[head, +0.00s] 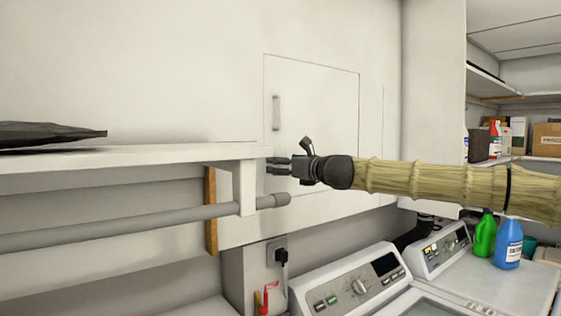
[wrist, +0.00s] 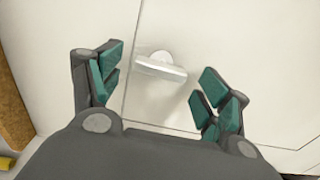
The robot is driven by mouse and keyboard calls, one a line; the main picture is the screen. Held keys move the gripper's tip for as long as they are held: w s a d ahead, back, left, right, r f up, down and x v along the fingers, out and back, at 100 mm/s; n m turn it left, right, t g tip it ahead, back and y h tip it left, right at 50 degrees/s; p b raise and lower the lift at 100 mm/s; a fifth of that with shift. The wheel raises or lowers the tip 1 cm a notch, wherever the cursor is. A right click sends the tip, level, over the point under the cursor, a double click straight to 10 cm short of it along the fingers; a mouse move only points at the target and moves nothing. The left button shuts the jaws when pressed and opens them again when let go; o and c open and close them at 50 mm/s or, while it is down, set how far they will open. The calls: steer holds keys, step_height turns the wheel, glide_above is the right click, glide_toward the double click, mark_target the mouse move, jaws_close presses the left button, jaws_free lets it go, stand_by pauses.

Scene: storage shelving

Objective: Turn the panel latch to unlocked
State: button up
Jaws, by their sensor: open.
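The panel (head: 320,100) is a pale flush door in the white wall, with a thin outline and a grey vertical handle (head: 276,112) near its left edge. My gripper (head: 278,165) is in front of the panel's lower left part, below that handle. In the wrist view, a pale latch (wrist: 160,66) with a round base and a short bar lies between my spread fingers (wrist: 160,76). Its bar runs nearly crosswise, tilted slightly down to the right. The fingers appear apart from it. In the head view my gripper hides this spot, so the latch is not clear there.
A white shelf (head: 130,156) with a grey rail (head: 130,230) under it ends close to the left of my gripper. Washing machines (head: 350,285) stand below. A green bottle (head: 485,235) and a blue bottle (head: 508,243) stand at the right, beneath my arm.

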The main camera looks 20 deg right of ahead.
steer(key=shift+x, duration=0.75)
steer(key=shift+w, duration=0.2)
steer(key=shift+s+r, duration=0.1)
steer(key=c, duration=1)
